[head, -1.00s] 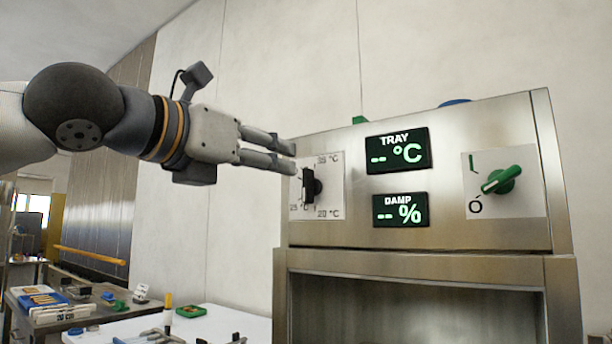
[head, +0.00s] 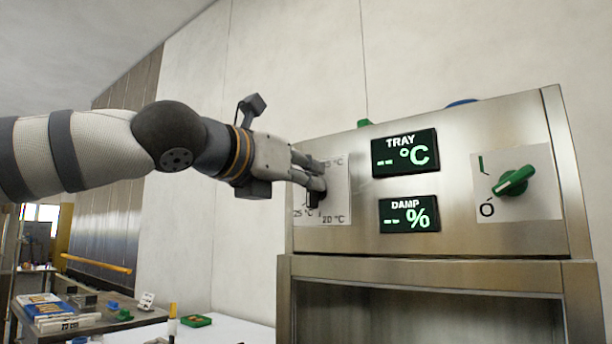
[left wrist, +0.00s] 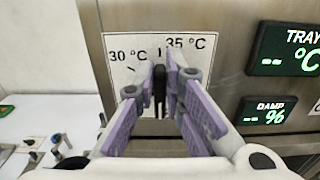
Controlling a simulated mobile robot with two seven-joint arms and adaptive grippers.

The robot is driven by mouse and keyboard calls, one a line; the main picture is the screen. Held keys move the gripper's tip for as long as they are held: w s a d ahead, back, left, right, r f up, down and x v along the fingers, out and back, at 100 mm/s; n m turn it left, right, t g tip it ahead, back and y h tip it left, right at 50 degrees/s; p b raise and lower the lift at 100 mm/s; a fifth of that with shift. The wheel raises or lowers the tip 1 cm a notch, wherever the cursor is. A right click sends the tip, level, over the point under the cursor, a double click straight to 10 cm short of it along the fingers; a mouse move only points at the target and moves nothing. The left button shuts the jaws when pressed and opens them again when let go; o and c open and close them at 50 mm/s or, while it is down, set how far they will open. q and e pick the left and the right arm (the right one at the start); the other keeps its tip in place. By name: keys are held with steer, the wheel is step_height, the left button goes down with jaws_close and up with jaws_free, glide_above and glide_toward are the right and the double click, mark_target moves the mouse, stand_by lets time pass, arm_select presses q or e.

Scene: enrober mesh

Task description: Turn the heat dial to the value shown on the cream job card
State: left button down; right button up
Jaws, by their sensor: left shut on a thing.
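The heat dial's black knob (left wrist: 160,82) stands on a white plate (head: 338,190) at the left of the steel machine front. In the left wrist view, the 30 °C and 35 °C labels show above the knob. In the head view, 20 °C and 25 °C show below it. My left gripper (head: 313,182) is shut on the knob, one finger on each side, also seen in the left wrist view (left wrist: 160,92). The fingers hide much of the knob, and I cannot tell which value it points to. I cannot make out a cream job card. My right gripper is not in view.
Right of the dial are the TRAY display (head: 405,153) and the DAMP display (head: 409,214), both showing dashes. A green switch (head: 513,181) is at the far right. A small white card (head: 147,301), unreadable, stands on the bench at lower left.

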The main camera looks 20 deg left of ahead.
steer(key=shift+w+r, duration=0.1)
arm_select(q)
steer(key=m, duration=0.2)
steer(key=d+m, duration=0.1)
steer(key=m, duration=0.4)
steer(key=shift+s+d+f+m+p, duration=0.15)
steer(key=shift+s+f+m+p, duration=0.15)
steer(key=shift+m+p, duration=0.1)
steer(key=shift+d+f+m, duration=0.1)
steer(key=shift+f+m, duration=0.05)
steer(key=shift+m, duration=0.85)
steer(key=shift+d+f+m, duration=0.1)
steer(key=shift+f+m, duration=0.05)
steer(key=shift+m, duration=0.85)
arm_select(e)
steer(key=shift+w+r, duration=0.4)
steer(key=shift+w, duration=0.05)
arm_select(q)
steer(key=c, duration=1.7)
jaws_free()
